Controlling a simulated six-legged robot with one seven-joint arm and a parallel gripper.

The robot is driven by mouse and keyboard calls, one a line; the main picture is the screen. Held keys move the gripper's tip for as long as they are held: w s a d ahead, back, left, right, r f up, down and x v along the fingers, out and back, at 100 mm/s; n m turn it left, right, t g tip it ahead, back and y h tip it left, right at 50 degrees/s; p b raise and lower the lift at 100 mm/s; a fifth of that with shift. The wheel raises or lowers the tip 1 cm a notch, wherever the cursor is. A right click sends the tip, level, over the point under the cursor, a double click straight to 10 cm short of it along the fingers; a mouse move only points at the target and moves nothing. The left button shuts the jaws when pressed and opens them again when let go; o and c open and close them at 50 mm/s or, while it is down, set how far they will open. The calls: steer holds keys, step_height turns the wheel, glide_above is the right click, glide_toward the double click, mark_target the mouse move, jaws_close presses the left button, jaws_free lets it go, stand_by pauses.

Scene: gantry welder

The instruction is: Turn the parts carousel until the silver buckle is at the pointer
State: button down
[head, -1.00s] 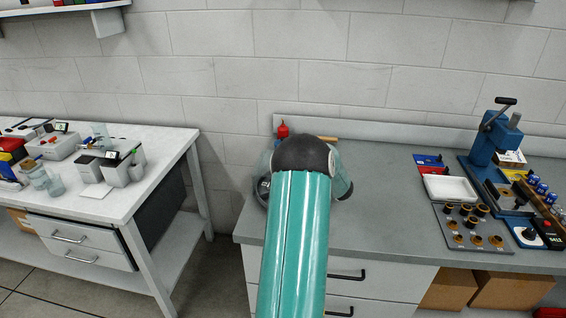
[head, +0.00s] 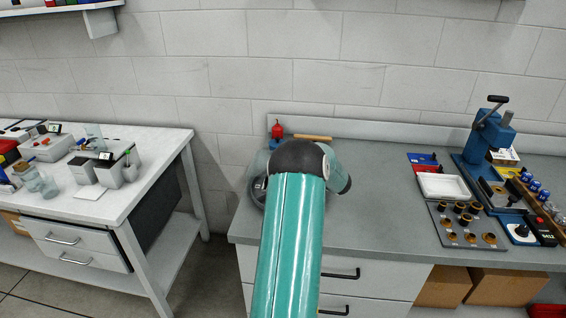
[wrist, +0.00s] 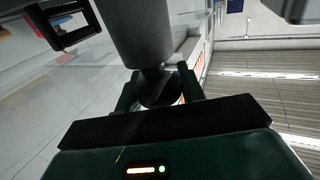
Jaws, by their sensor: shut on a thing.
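A dark round thing (head: 257,192), perhaps the parts carousel, shows only at its left edge on the grey bench, behind my teal arm. The rest of it is hidden. My gripper is hidden behind the arm in the head view. In the wrist view my gripper (wrist: 158,88) has its dark fingers on either side of the narrow lower end of a dark grey post or handle (wrist: 140,30), and is shut on it. I cannot tell which part of the carousel this is. I cannot make out the silver buckle or the pointer in either view.
A red bottle (head: 277,130) and a wooden handle (head: 312,137) lie behind my arm near the wall. A blue press (head: 490,135), a white tray (head: 443,186) and a board of round parts (head: 465,224) stand to the right. Bare bench (head: 385,190) lies between.

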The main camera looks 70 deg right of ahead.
steer(key=c, duration=0.9)
jaws_free()
steer(key=shift+o, duration=0.2)
steer(key=s+a, duration=0.2)
steer(key=s, duration=1.1)
steer(key=shift+s+a, duration=0.25)
steer(key=shift+s, duration=0.05)
